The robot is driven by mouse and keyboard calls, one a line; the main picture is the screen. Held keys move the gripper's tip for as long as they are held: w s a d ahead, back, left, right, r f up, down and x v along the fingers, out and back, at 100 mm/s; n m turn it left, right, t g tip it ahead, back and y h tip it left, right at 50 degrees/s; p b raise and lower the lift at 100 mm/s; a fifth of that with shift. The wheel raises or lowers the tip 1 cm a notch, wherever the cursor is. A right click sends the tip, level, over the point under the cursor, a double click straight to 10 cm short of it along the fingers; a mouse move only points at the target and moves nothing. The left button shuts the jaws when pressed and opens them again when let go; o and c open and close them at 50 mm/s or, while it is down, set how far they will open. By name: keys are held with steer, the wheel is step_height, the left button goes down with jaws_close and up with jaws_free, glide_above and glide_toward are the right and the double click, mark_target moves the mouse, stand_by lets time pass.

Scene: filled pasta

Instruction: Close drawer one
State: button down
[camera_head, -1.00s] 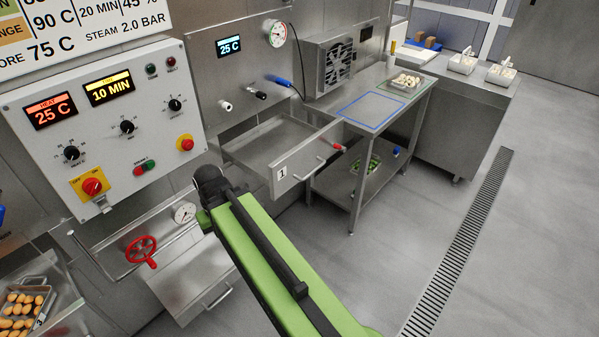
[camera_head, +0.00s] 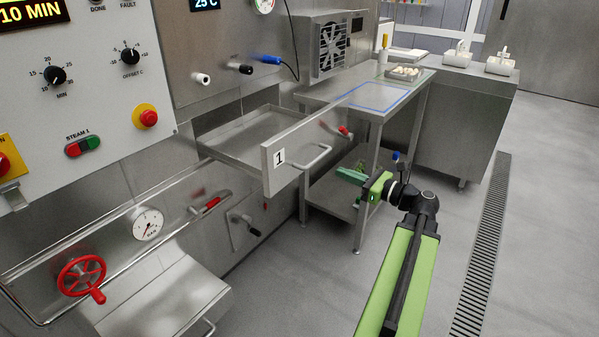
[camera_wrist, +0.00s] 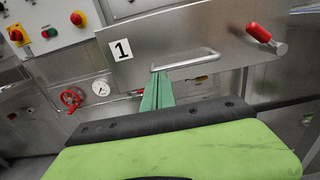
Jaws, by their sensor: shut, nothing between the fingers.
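Drawer one stands pulled out from the steel wall, its front panel (camera_head: 295,137) marked with a "1" and its shallow tray showing behind. A bar handle (camera_head: 318,158) sticks out from the panel. In the wrist view the panel (camera_wrist: 165,35) fills the upper middle, with the handle (camera_wrist: 187,60) below the label's level. My gripper (camera_head: 350,174) is to the right of the panel in the head view, pointing toward it. Its green fingers (camera_wrist: 157,90) are together and empty in the wrist view, overlapping the handle's left end in the picture. I cannot tell whether they touch it.
A steel table (camera_head: 340,97) with a blue-outlined area and a lower shelf stands right of the drawer. A red-gripped lever (camera_head: 343,130) shows near the panel's right end. A red valve wheel (camera_head: 82,277) and gauge (camera_head: 148,224) are lower left. The floor at right is clear.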

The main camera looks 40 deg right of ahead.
mark_target(298, 156)
steer(key=x, duration=1.4)
steer(key=shift+w+r, duration=0.1)
steer(key=shift+r, duration=0.05)
steer(key=shift+d, duration=0.1)
